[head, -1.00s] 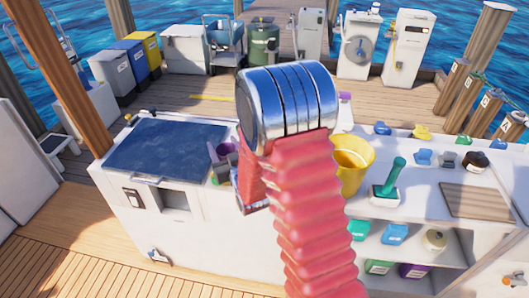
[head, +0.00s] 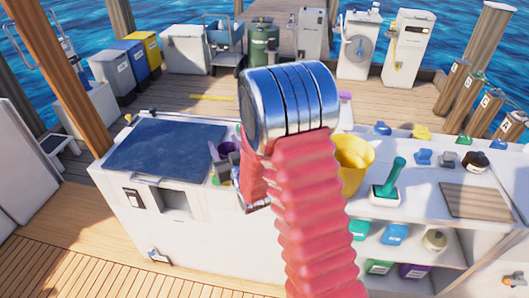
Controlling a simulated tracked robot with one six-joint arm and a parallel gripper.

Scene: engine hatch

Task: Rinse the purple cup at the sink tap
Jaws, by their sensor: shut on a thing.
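The purple cup (head: 227,148) shows only in part, just left of my red-sleeved arm above the right end of the dark blue hatch. My gripper (head: 223,166) is small and partly hidden by my own arm; its grey jaws are at the cup, shut on it. The cup's tilt and contents cannot be made out. No sink basin or tap can be made out; the counter behind my arm is hidden.
The dark blue hatch panel (head: 165,147) fills the counter's left part. A yellow bucket (head: 353,163) stands close right of my arm. Farther right are a green-handled brush (head: 390,180), a wooden board (head: 478,201) and several small coloured items.

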